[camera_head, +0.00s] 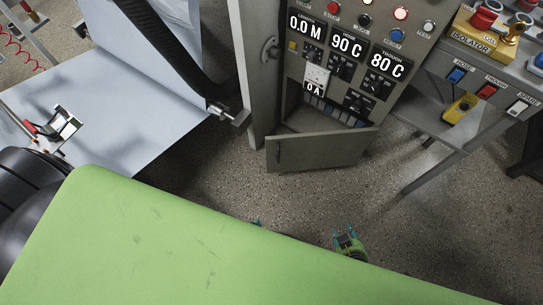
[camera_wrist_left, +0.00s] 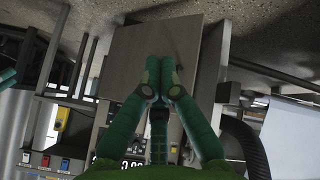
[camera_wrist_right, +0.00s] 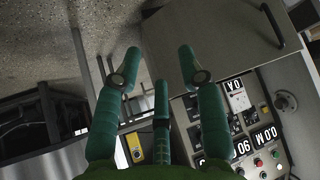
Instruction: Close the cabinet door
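The cabinet door (camera_head: 325,150) is a grey panel standing open at the bottom of the grey control cabinet (camera_head: 385,20). A dark handle (camera_head: 279,150) is near its left end. The door also shows in the left wrist view (camera_wrist_left: 125,45) and right wrist view (camera_wrist_right: 215,30), where its handle (camera_wrist_right: 272,25) is clear. My left gripper (camera_wrist_left: 160,65) is shut, with its fingertips together and nothing seen between them. Only its tip (camera_head: 257,222) shows in the head view, apart from the door. My right gripper (camera_head: 347,235) is open and empty, below right of the door; its fingers (camera_wrist_right: 158,58) are spread.
A grey stand with switches (camera_head: 490,85) is right of the cabinet. A pale sheet-covered machine (camera_head: 120,100) and a black hose (camera_head: 165,45) are at the left. A green surface (camera_head: 170,240) covers the foreground. Speckled floor (camera_head: 220,170) is clear around the door.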

